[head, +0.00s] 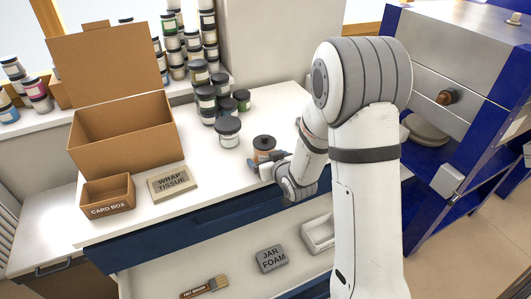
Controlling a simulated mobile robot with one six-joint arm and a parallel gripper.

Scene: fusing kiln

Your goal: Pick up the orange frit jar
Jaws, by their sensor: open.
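The orange frit jar (264,144) stands upright on the white counter. It has a dark lid and an orange body, and its lower part is partly hidden by my gripper. My gripper (262,161) is open at the jar, low on its near side. I cannot tell whether the fingers are around the jar or touching it.
Another dark-lidded jar (228,132) stands just left, with several more stacked behind. A wrap tissue pack (173,183), a small card box (107,194) and an open cardboard box (123,137) are left. Below is an open drawer with jar foam (271,260). A blue kiln (450,90) stands right.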

